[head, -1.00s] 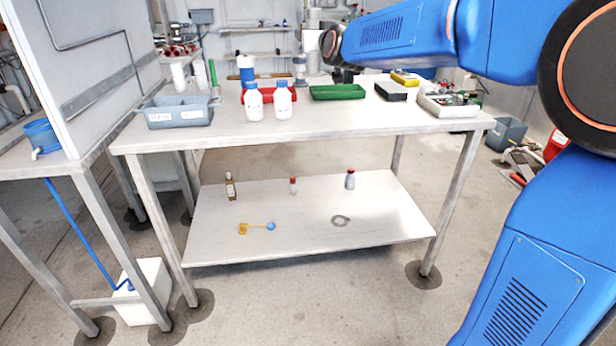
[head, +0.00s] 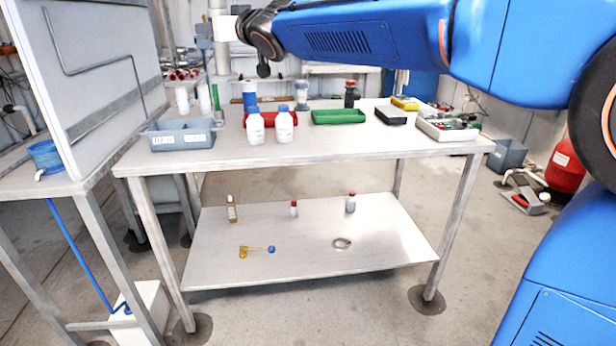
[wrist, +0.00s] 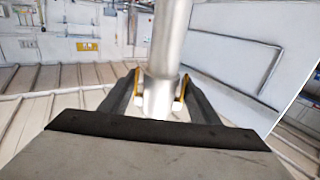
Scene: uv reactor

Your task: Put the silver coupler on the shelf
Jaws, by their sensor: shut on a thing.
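In the wrist view my gripper (wrist: 157,92) is shut on the silver coupler (wrist: 170,40), a smooth metal tube that runs up out of the picture and ends in a wider lower part between the fingers. In the head view my wrist is raised above the back left of the bench. A pale upright piece beside it may be the held coupler, but I cannot tell surely. The lower shelf (head: 300,265) under the bench is a pale flat board, with open room in its middle and front. The coupler is apart from it.
The bench top (head: 340,145) holds a grey bin (head: 180,136), white bottles (head: 284,124), a red tray, a green tray (head: 338,117) and a parts tray (head: 447,126). On the lower shelf are small bottles (head: 350,203), a yellow-and-blue item (head: 256,250) and a metal ring (head: 342,243).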

